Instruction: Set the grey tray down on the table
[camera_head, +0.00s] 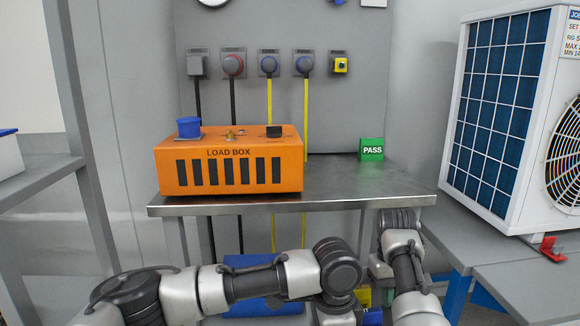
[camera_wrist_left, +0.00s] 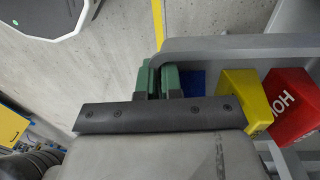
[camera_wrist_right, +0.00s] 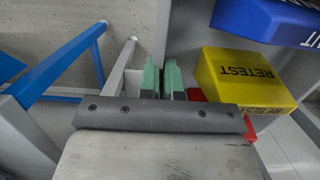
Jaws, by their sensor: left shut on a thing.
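The grey tray shows in the left wrist view (camera_wrist_left: 240,45) and the right wrist view (camera_wrist_right: 187,50), with blue, yellow and red blocks in it. My left gripper (camera_wrist_left: 158,80) is shut on its wall, one green finger on each side. My right gripper (camera_wrist_right: 163,80) also has its green fingers close together on a tray wall. In the head view both arms reach down in front of the steel table (camera_head: 340,190); the tray is mostly hidden there by my arms.
An orange load box (camera_head: 231,165) fills the table's left half. A green PASS block (camera_head: 371,149) stands at the back right. The table top between and in front of them is clear. A white unit with a blue grille (camera_head: 500,90) stands on a bench to the right.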

